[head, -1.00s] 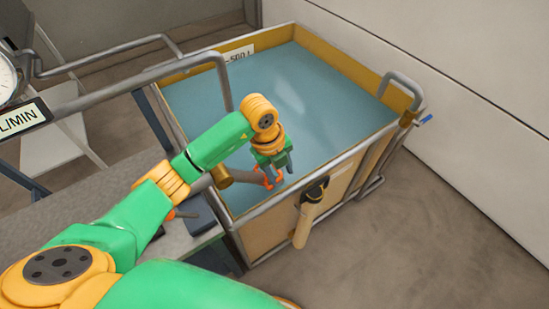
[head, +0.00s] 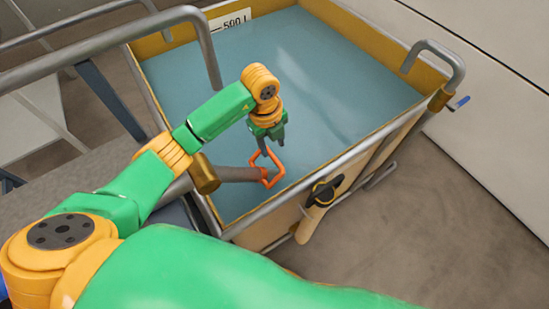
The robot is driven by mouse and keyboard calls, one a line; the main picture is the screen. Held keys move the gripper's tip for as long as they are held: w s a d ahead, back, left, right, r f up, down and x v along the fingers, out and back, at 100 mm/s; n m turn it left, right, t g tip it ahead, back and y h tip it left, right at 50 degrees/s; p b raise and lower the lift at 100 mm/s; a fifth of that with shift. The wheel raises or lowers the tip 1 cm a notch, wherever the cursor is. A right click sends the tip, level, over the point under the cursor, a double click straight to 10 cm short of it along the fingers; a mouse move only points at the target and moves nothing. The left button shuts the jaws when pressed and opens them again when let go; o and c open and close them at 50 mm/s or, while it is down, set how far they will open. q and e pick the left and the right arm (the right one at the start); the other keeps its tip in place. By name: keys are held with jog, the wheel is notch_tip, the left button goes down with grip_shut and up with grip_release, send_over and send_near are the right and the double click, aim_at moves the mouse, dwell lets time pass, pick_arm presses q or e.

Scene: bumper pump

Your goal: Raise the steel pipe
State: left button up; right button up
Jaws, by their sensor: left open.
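A grey steel pipe (head: 238,174) with a brass collar (head: 205,174) reaches over the left side of the tank, roughly level. An orange loop handle (head: 276,160) is at its free end. My left gripper (head: 264,146) points down above the tank, right over the orange loop. It is open, with its dark fingers close to the top of the loop. I cannot tell whether they touch it. My right gripper is not in view.
The tank (head: 377,37) has yellow walls, grey rails and a blue surface inside. A bent grey rail (head: 212,50) hangs at upper left. A pipe with a blue lever (head: 462,102) is at the right corner. A black valve (head: 322,192) sits on the front. Floor at right is clear.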

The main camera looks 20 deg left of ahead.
aim_at(275, 158)
pick_arm(q)
jog(key=f, duration=0.6)
jog(key=shift+w+d+f, duration=0.1)
jog(key=shift+w+d, duration=0.1)
jog(key=shift+d, duration=0.05)
grip_shut()
dwell(1.0)
